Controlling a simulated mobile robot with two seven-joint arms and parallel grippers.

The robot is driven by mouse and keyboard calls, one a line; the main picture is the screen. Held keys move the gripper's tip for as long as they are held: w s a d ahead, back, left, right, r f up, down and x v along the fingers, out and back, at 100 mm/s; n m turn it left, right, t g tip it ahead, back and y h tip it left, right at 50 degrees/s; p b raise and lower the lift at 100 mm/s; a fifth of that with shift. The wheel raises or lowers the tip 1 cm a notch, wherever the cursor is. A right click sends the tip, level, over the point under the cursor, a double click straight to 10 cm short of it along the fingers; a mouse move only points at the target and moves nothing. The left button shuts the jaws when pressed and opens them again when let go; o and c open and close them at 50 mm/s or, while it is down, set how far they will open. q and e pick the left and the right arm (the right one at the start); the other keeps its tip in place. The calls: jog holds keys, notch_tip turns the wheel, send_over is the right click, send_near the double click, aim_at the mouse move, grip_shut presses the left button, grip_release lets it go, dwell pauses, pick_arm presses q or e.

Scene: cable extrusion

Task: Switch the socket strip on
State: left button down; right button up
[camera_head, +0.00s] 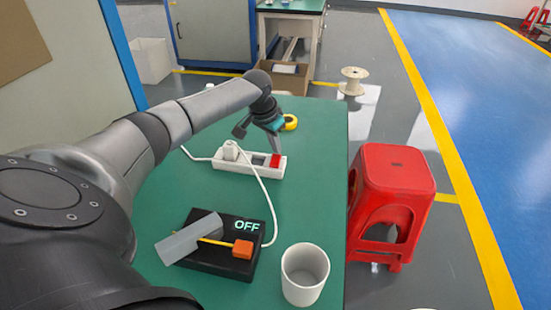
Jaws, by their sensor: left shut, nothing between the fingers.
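The white socket strip (232,165) lies on the green table with a white plug (230,150) in its left end and a red switch (276,161) at its right end. My left gripper (277,150) is shut and empty, its tips right at or just above the red switch; I cannot tell whether they touch it. A black box (229,265) with an orange block (242,249), a grey bar (190,238) and the lit word OFF stands nearer on the table. A white cable runs from the plug to this box. My right gripper is not in view.
A white cup (304,274) stands at the near right of the green table (318,190). A yellow tape roll (290,122) lies behind the strip. A red stool (395,190) stands beyond the table's right edge. The table's right side is clear.

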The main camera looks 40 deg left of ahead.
aim_at(276, 157)
pick_arm(q)
jog(key=shift+f, duration=0.75)
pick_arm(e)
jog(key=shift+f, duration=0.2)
pick_arm(q)
jog(key=shift+r, duration=0.4)
jog(key=shift+r+p, duration=0.4)
jog(key=shift+p, duration=0.35)
notch_tip(276, 157, up, 2)
jog(key=p, duration=0.2)
jog(key=shift+r+p, duration=0.15)
jog(key=shift+p, duration=0.25)
jog(key=shift+r+p, duration=0.3)
jog(key=shift+p, duration=0.05)
notch_tip(276, 157, up, 3)
jog(key=p, duration=0.3)
jog(key=shift+f, duration=0.2)
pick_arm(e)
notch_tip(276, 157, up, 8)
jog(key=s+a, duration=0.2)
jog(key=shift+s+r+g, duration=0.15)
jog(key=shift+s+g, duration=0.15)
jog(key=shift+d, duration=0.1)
